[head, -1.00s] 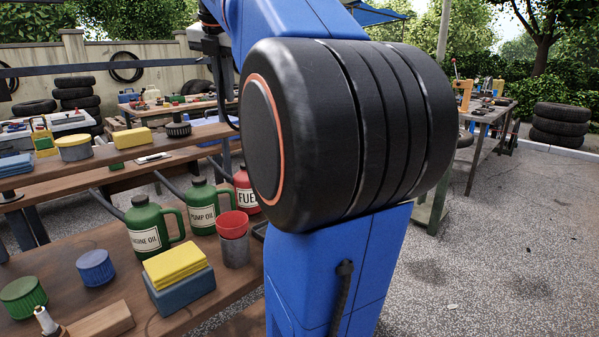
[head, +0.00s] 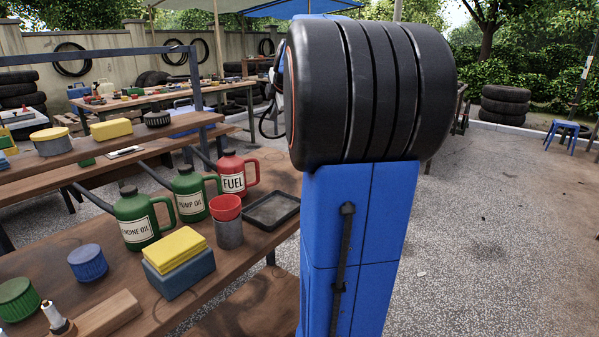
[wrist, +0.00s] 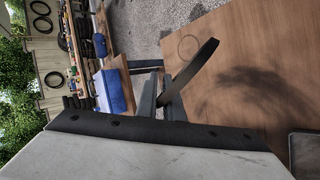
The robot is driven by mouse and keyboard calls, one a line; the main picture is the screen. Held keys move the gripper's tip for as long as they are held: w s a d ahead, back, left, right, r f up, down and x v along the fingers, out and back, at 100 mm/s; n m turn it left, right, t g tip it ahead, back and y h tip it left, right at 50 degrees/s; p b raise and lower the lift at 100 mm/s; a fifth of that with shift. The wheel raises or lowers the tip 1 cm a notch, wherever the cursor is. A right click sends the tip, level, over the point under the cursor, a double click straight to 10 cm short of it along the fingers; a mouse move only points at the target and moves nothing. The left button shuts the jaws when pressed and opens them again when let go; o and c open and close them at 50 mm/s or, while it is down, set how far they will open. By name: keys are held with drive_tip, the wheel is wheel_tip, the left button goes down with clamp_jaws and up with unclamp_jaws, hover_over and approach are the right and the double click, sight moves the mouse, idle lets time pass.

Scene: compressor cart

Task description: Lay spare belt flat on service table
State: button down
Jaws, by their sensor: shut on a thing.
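The spare belt (wrist: 190,75) is a black band in the wrist view, standing out from between the fingers of my gripper (wrist: 163,98). The gripper is shut on it. The belt is seen partly edge-on, above or in front of a brown wooden tabletop (wrist: 250,75); I cannot tell the gap. In the head view a black loop, apparently the belt (head: 267,125), hangs just left of my arm. My gripper is mostly hidden there behind the arm. I cannot tell for sure which table in the head view is the service table.
The near wooden bench (head: 215,285) holds an engine oil can (head: 137,220), a pump oil can (head: 189,195), a red fuel can (head: 232,175), red and grey cups, yellow and blue blocks and a dark tray (head: 272,209). Another worktable (head: 140,102) stands behind. Open gravel lies right.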

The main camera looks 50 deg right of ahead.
wheel_tip(320, 180, down, 11)
drive_tip(key=d, duration=0.1)
drive_tip(key=shift+s+d+r+m, duration=0.2)
drive_tip(key=shift+s+d+m, duration=0.05)
drive_tip(key=shift+s+m, duration=0.1)
idle(0.4)
drive_tip(key=c, duration=2)
unclamp_jaws()
drive_tip(key=shift+c, duration=0.2)
drive_tip(key=v, duration=0.8)
